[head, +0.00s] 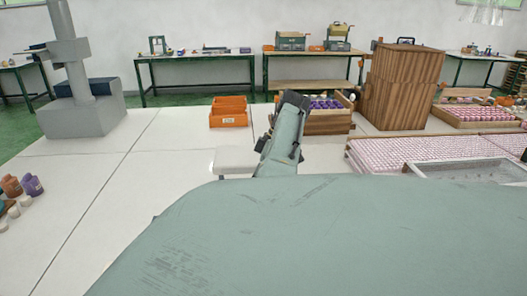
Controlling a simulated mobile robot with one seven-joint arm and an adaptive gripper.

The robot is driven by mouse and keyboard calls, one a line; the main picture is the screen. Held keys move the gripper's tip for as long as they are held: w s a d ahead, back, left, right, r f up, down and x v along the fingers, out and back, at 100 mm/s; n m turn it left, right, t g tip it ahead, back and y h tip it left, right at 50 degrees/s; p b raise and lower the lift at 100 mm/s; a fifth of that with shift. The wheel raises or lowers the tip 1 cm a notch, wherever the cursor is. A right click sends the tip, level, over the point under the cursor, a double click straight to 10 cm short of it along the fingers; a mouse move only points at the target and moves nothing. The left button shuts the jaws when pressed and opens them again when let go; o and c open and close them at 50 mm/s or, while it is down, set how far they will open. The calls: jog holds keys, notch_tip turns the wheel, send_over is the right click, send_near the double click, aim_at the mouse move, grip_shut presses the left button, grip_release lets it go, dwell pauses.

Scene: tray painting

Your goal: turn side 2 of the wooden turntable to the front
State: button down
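I cannot make out the wooden turntable or any side number in the head view. My own grey-green arm fills the lower middle and right of the picture and hides much of the worktop behind it. A narrower upright part of my arm with dark fittings stands in the middle. I see no gripper fingers.
An orange bin (228,120) stands behind a pale block (236,159). A wooden crate (327,128) holds purple items. A tall brown wooden box (402,86) stands at the back right, near trays of pink-and-white pieces (425,148). Jars (32,186) stand far left. The left-middle worktop is clear.

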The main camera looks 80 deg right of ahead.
jog(key=shift+d+r, duration=0.1)
jog(key=shift+r, duration=0.1)
dwell(0.3)
jog(key=c, duration=1.7)
grip_release()
jog(key=shift+f, duration=0.15)
jog(key=shift+o, duration=0.2)
